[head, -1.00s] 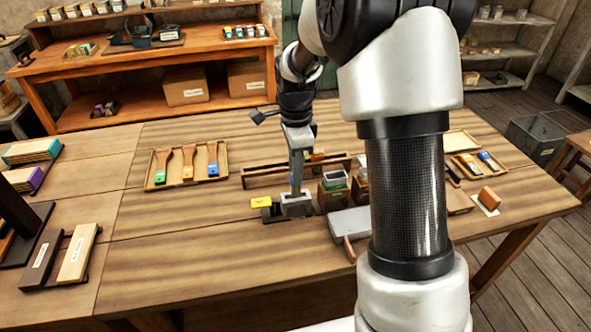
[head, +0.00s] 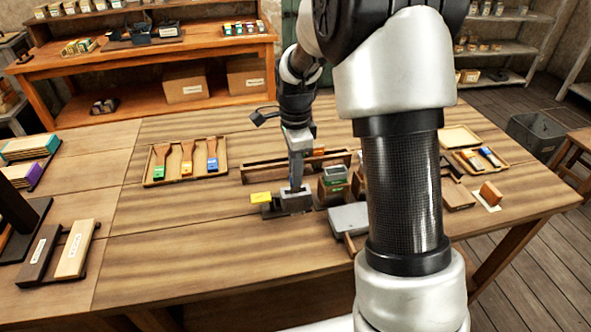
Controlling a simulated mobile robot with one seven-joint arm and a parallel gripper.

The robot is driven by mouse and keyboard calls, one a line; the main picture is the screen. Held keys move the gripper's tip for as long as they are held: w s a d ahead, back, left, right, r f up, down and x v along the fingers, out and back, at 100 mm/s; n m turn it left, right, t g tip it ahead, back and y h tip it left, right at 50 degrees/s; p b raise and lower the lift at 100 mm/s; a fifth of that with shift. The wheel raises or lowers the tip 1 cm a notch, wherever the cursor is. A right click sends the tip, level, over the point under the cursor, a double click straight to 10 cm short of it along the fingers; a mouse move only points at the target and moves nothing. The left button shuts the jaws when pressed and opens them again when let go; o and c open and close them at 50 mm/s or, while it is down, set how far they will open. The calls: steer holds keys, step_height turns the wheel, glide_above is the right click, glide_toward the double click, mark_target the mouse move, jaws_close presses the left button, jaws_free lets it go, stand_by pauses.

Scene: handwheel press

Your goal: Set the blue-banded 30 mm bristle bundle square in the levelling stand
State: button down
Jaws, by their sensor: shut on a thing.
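My gripper (head: 296,184) points straight down at a small grey block-like stand (head: 297,203), which looks like the levelling stand, on the middle of the table. Its fingertips are at the top of the stand and are shut. The bristle bundle in them is too small and too hidden to make out, so its blue band and its tilt cannot be told. I cannot tell whether the bundle touches the stand. A yellow card (head: 261,197) shows at the stand's left side, over a dark base.
A long wooden trough (head: 262,174) lies behind the stand. Boxes, one with a green top (head: 335,173), and a grey flat block (head: 348,217) are close on the right. A tray with brushes (head: 150,181) is at the left. The front of the table is clear.

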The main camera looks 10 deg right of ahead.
steer(key=shift+f+b, duration=0.6)
steer(key=shift+f, duration=0.5)
steer(key=c, duration=1.6)
jaws_free()
step_height(320, 180, up, 18)
steer(key=shift+f+p, duration=0.25)
steer(key=shift+p, duration=0.95)
